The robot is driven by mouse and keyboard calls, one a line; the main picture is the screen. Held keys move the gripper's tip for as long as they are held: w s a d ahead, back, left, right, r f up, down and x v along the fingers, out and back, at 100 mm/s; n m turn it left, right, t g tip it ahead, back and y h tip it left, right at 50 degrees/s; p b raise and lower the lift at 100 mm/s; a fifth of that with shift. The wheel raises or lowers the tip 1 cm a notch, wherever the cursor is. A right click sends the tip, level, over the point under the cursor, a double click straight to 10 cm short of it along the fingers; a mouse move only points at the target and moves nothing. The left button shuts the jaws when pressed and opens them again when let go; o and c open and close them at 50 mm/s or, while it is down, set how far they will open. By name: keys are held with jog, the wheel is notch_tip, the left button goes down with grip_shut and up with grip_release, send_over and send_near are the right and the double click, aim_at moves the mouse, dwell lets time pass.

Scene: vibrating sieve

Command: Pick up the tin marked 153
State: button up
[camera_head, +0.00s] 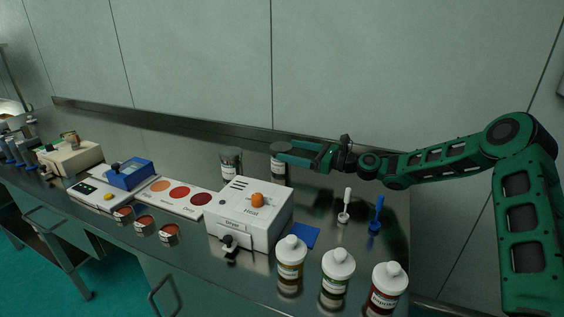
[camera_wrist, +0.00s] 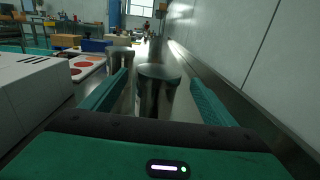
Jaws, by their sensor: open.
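Two metal tins with grey lids stand at the back of the steel bench, behind the white heater box. My gripper (camera_head: 287,153) is open around the right tin (camera_head: 278,167). In the wrist view this nearer tin (camera_wrist: 157,96) stands upright between the two green fingers, with a visible gap on each side. The left tin (camera_head: 231,164) stands apart, and shows beyond the left finger in the wrist view (camera_wrist: 120,56). The marking 153 cannot be read on either tin. The lower part of the nearer tin is hidden by my gripper in the wrist view.
The white heater box (camera_head: 249,212) stands in front of the tins. Several small red-filled pots, a colour card (camera_head: 181,196) and a blue-topped device (camera_head: 129,174) lie to the left. White-capped bottles (camera_head: 337,277) stand at the front right. The wall runs close behind.

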aim_at(281, 146)
jog(key=x, duration=0.4)
jog(key=shift+a, duration=0.3)
jog(key=c, duration=1.3)
jog(key=shift+r, duration=0.15)
